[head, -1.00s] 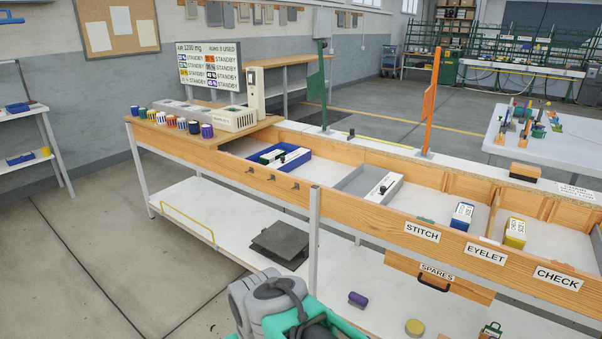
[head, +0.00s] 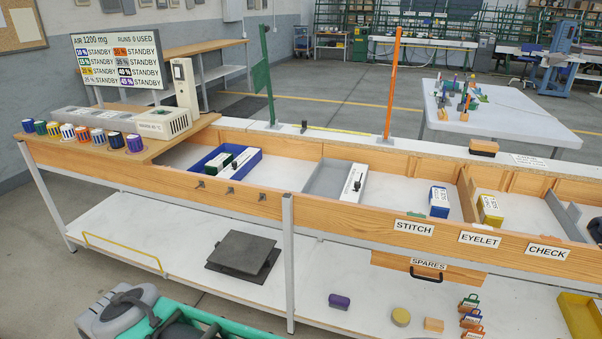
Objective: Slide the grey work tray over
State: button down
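The grey work tray (head: 326,178) lies in the wooden-walled bench trough, left of the STITCH label. A white block with a black knob (head: 355,183) sits at its right side. A blue tray (head: 216,163) stands to its left, apart from it, with a green-and-white block and another white block with a black knob in it. My gripper is not in view. Grey and teal parts of my own body show at the lower left, in front of the bench.
The wooden front wall (head: 330,208) bounds the trough. A blue box (head: 439,201) and a yellow box (head: 490,210) stand farther right. Coloured spools (head: 83,134) line the left bench top. A green post (head: 267,80) and an orange post (head: 391,85) rise behind.

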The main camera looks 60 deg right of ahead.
aim_at(334, 178)
jog(key=z, duration=0.35)
jog(key=i, duration=0.7)
jog(key=z, duration=1.5)
jog(key=i, duration=1)
jog(key=z, duration=0.3)
